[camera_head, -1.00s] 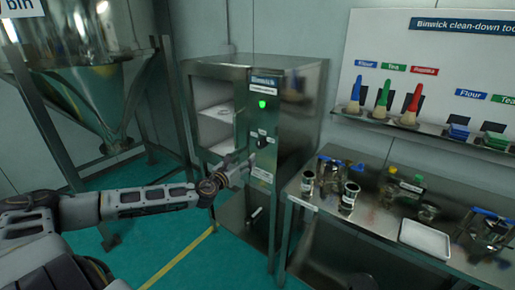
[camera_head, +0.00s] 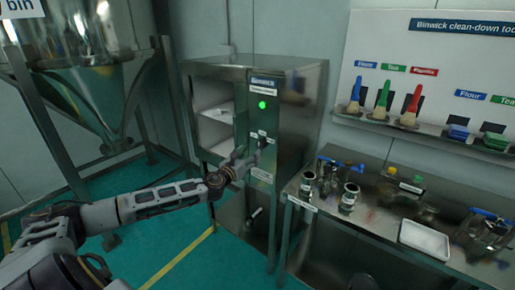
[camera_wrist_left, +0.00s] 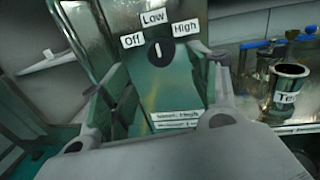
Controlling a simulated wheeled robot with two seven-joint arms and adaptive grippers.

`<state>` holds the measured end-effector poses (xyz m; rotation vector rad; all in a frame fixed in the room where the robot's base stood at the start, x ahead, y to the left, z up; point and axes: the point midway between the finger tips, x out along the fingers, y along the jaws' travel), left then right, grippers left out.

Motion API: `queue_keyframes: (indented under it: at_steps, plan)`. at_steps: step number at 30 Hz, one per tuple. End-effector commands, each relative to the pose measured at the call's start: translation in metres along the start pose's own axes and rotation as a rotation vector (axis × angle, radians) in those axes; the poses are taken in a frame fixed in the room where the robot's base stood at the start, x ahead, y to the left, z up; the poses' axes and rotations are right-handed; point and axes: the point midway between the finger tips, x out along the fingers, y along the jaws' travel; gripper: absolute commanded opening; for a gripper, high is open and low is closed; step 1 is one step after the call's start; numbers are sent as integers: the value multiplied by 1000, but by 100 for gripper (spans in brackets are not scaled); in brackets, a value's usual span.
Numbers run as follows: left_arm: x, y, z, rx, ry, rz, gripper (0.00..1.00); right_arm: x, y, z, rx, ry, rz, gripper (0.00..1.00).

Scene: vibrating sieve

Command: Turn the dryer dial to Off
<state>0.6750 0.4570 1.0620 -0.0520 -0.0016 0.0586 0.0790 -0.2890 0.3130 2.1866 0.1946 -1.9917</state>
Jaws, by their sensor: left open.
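In the head view the dial (camera_head: 262,142) sits below a lit green lamp (camera_head: 262,105). My left gripper (camera_head: 246,157) is open just in front of the panel, by the dial. In the left wrist view its fingers (camera_wrist_left: 155,66) spread to either side of the dial; contact cannot be told.
A steel bench (camera_head: 385,222) with jars, clamps and a white tray (camera_head: 425,239) stands to the right of the dryer. A hopper (camera_head: 85,75) on a metal frame stands at the left. A brush board (camera_head: 435,65) hangs on the back wall.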

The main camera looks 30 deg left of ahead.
Motion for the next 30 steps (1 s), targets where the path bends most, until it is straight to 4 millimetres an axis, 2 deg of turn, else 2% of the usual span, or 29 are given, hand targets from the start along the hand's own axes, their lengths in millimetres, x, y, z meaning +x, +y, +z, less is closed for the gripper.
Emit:
queue_keyframes:
  at_steps: [16,30]
  plan:
    - [30,-1,1,-1,-1,0,61,-5,1,-13,0,13,0,40]
    - [58,0,1,-2,-1,0,61,-9,-5,-6,0,5,-6,40]
